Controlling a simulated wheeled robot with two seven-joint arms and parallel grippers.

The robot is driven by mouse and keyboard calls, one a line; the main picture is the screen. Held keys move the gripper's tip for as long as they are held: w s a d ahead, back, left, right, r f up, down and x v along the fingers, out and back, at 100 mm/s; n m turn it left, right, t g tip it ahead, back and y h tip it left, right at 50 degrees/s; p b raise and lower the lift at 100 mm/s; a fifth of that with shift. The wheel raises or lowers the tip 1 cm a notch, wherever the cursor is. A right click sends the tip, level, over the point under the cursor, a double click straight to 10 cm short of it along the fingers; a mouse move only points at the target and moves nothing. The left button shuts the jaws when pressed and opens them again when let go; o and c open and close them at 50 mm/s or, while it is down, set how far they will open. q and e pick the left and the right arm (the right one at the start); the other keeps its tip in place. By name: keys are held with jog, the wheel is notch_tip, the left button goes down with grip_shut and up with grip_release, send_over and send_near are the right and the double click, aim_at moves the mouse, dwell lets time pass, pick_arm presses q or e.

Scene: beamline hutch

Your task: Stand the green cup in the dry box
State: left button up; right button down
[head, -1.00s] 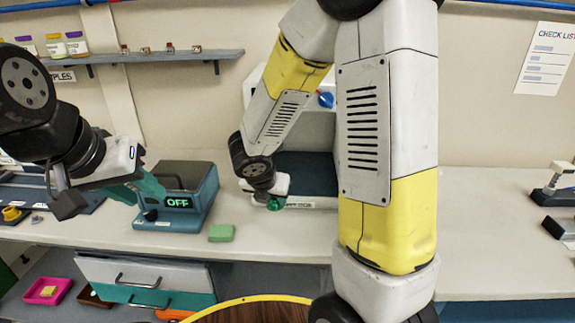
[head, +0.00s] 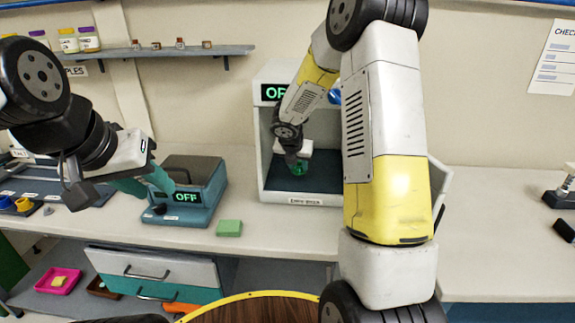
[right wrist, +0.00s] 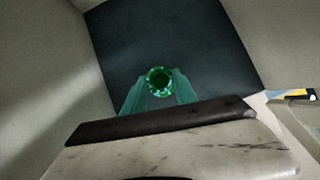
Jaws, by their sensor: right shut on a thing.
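The green cup (head: 299,168) is inside the open front of the white dry box (head: 262,160). My right gripper (head: 297,160) reaches into the box from above and is shut on the cup. In the right wrist view, the round green cup (right wrist: 160,82) sits between the teal fingertips, over the box's dark floor (right wrist: 190,38). I cannot tell whether the cup's base touches that floor. My right arm hides part of the box's right side. My left gripper (head: 147,184) is empty, its teal fingers apart, in front of the teal device.
The teal device (head: 190,212) with an OFF display stands left of the box. A green block (head: 229,228) lies on the bench (head: 270,235) beside it. The box's door (head: 440,185) stands open at the right. A shelf (head: 165,53) with small jars is above.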

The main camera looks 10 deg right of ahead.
jog(key=shift+f, duration=1.25)
jog(key=shift+f, duration=0.1)
jog(key=c, duration=1)
grip_release()
